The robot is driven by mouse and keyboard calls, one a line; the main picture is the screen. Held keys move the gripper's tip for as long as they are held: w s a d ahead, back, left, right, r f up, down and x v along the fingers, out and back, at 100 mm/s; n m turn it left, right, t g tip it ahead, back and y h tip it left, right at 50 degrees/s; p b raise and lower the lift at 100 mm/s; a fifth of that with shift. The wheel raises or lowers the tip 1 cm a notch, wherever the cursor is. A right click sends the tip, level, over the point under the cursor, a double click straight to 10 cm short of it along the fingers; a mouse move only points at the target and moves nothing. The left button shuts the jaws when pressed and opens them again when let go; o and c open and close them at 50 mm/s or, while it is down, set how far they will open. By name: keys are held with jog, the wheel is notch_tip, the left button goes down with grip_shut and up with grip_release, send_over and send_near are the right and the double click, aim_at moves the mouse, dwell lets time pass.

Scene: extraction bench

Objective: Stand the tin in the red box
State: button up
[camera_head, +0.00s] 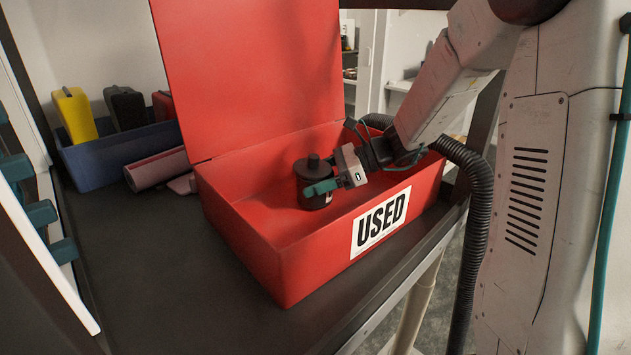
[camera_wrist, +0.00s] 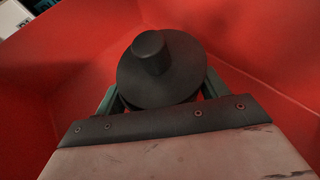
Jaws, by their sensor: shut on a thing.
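The tin (camera_head: 312,172) is dark and round with a knob on its lid. It is upright inside the red box (camera_head: 262,262), which has an open lid and a "USED" label on its front. My gripper (camera_head: 322,188) reaches in from the right and is shut on the tin, with teal fingers along its sides. In the wrist view the tin (camera_wrist: 160,68) shows from above between the fingers (camera_wrist: 160,97), with red box walls (camera_wrist: 260,45) around it. I cannot tell whether the tin's base touches the box floor.
The box stands on a dark bench (camera_head: 150,250). A blue bin (camera_head: 115,157) with yellow, black and red items stands at the back left. A rolled pinkish thing (camera_head: 155,170) lies beside the box. The raised lid (camera_head: 250,75) stands behind the tin.

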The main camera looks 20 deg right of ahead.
jog(key=shift+f, duration=0.3)
jog(key=shift+f, duration=0.2)
jog(key=o, duration=1.2)
jog(key=shift+r, duration=0.15)
jog(key=shift+s+d+r, duration=0.1)
jog(key=shift+d+r, duration=0.1)
jog(key=shift+d, duration=0.1)
jog(key=v, duration=0.6)
jog(key=shift+s+d, duration=0.15)
jog(key=shift+d, duration=0.2)
